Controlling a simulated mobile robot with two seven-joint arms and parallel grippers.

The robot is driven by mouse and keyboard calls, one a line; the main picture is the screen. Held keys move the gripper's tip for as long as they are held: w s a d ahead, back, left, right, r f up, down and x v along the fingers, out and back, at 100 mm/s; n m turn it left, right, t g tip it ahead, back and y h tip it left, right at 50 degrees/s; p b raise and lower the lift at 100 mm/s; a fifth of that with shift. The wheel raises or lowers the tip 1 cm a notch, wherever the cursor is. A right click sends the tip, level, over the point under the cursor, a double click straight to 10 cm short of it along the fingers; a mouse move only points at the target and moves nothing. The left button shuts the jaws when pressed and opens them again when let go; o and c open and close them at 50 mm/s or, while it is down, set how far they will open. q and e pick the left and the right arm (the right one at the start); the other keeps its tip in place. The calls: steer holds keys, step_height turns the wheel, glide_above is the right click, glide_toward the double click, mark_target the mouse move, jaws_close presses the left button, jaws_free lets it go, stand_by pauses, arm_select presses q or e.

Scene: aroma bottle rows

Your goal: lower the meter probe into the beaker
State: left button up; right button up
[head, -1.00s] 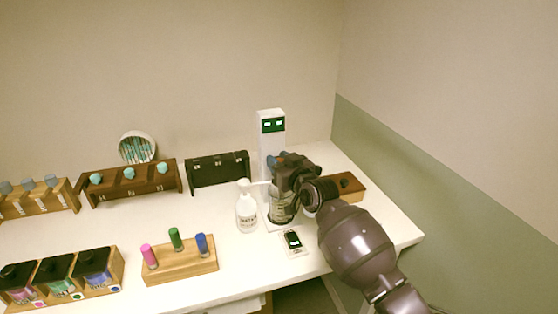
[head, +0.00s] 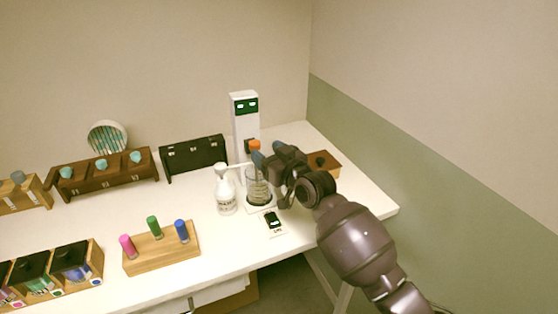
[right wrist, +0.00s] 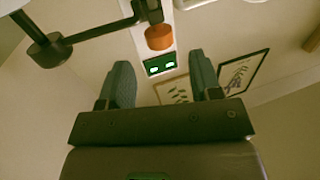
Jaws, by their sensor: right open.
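The meter (head: 245,125) is a white upright post with a green display at the back of the table. An orange knob (head: 254,144), seemingly part of the probe holder, sits in front of the post; it also shows in the right wrist view (right wrist: 158,37). The glass beaker (head: 258,190) with dark content stands below it on a white base. The probe itself is hard to make out. My right gripper (head: 264,156) is open and empty, close beside the knob and above the beaker. In the right wrist view the knob is beyond its fingertips (right wrist: 162,78). My left gripper is out of view.
A white wash bottle (head: 225,192) stands just left of the beaker. A small device (head: 273,222) lies in front. A brown wooden block (head: 322,165) is behind my right arm. A rack with coloured vials (head: 160,252) is front left. The wall is close on the right.

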steer(key=v, duration=0.4)
steer(key=shift+s+d, duration=0.15)
steer(key=shift+s, duration=0.1)
